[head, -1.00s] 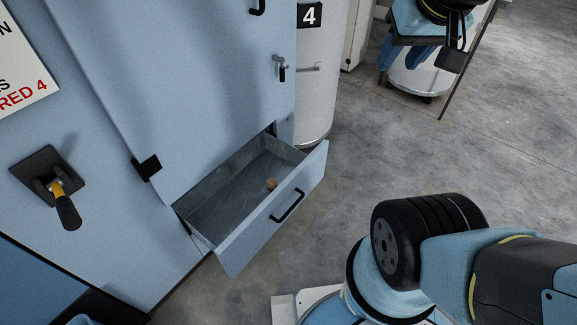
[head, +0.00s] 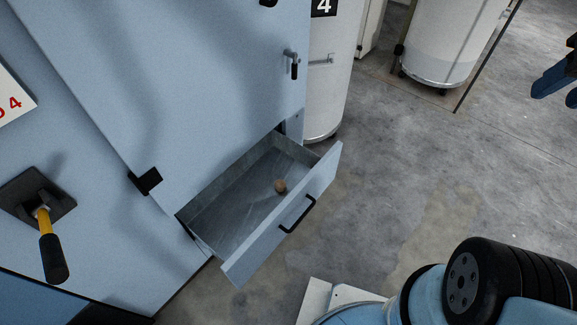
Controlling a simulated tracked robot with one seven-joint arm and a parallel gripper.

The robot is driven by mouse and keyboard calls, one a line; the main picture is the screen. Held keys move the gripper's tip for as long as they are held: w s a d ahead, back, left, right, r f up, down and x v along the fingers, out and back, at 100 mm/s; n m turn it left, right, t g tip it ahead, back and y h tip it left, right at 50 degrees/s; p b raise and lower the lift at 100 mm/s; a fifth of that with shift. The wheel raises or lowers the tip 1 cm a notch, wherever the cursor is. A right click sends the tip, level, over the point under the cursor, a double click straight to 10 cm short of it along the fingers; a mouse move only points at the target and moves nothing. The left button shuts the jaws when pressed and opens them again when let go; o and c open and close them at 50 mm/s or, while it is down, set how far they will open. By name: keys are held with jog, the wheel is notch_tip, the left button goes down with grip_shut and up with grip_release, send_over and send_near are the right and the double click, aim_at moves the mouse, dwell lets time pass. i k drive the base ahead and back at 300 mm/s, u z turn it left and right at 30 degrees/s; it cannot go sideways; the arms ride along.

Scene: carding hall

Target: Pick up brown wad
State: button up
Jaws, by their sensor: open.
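The brown wad (head: 281,186) is a small roundish lump. It lies on the grey metal floor of the open drawer (head: 322,187), near the drawer's front panel. The drawer is pulled out from the bottom of the light blue cabinet and has a black handle on its front. My gripper (head: 556,88) shows only in part at the right edge of the head view, as blue fingers over the floor. It is open and well to the right of the drawer, away from the wad.
The blue cabinet (head: 190,85) fills the left, with a yellow-black lever (head: 48,243) and a latch handle (head: 292,64). A white can marked 4 (head: 330,95) stands behind the drawer. Another white can (head: 445,45) stands farther back. Concrete floor right of the drawer is clear.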

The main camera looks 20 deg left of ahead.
aim_at(279, 185)
jog(key=u, duration=0.15)
jog(key=k, duration=1.05)
jog(key=u, duration=0.45)
jog(key=i, duration=1)
